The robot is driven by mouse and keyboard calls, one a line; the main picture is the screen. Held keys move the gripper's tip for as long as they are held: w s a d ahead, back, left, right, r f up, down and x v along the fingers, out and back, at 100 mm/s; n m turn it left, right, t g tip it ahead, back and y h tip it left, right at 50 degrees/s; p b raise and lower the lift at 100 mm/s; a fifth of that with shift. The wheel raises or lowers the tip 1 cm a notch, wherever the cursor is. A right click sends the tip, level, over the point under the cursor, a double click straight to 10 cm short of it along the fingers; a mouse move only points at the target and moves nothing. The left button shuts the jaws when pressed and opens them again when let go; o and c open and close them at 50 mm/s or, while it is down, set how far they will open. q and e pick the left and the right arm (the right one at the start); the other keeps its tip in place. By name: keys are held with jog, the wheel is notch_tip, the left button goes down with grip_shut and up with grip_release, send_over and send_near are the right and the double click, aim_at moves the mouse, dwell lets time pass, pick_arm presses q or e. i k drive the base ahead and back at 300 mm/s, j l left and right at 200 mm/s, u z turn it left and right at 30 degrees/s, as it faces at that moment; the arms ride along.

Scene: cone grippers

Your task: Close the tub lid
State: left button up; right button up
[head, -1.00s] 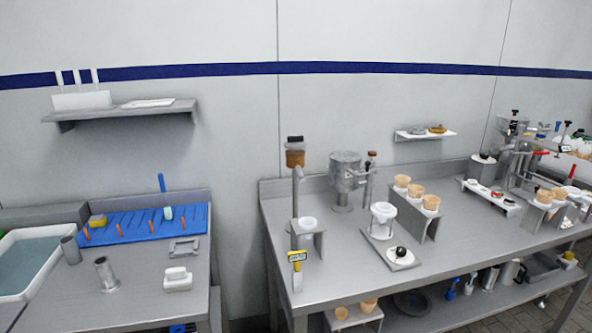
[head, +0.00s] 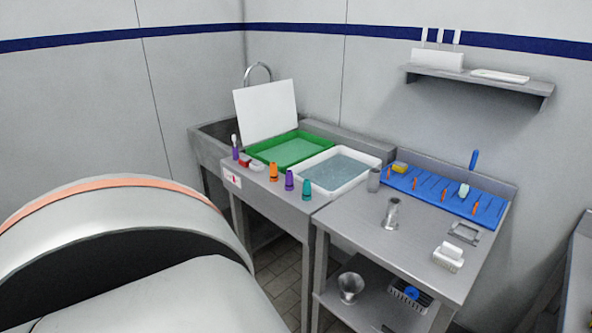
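A green tub (head: 262,160) with pale green contents stands on the left part of the metal counter. A flat white panel (head: 266,110) stands almost upright along its back left side, like a raised lid; the hinge cannot be made out. A white tub (head: 367,178) holding bluish liquid sits just right of the green one, with no lid on it. Neither of my grippers is in view. A large grey link of my own arm, with an orange ring, fills the lower left.
Orange, purple and teal bottles (head: 289,180) line the counter's front edge. A sink with a curved faucet (head: 258,70) is behind the panel. A blue rack (head: 428,190), metal cup (head: 392,213) and white block (head: 448,258) are on the right table. A shelf (head: 480,80) hangs above.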

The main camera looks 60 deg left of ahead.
aim_at(268, 111)
jog(key=u, duration=1.8)
jog(key=i+j+z, duration=0.2)
jog(key=i+j, duration=0.2)
jog(key=j, duration=0.25)
jog(key=i+j, duration=0.2)
jog(key=j, duration=0.15)
jog(key=i+j+z, duration=0.15)
jog(key=j, duration=0.2)
jog(key=i+j+z, duration=0.1)
jog(key=j, duration=0.3)
jog(key=i+j+z, duration=0.1)
jog(key=i+j, duration=0.25)
jog(key=j, duration=0.4)
jog(key=i+z, duration=0.05)
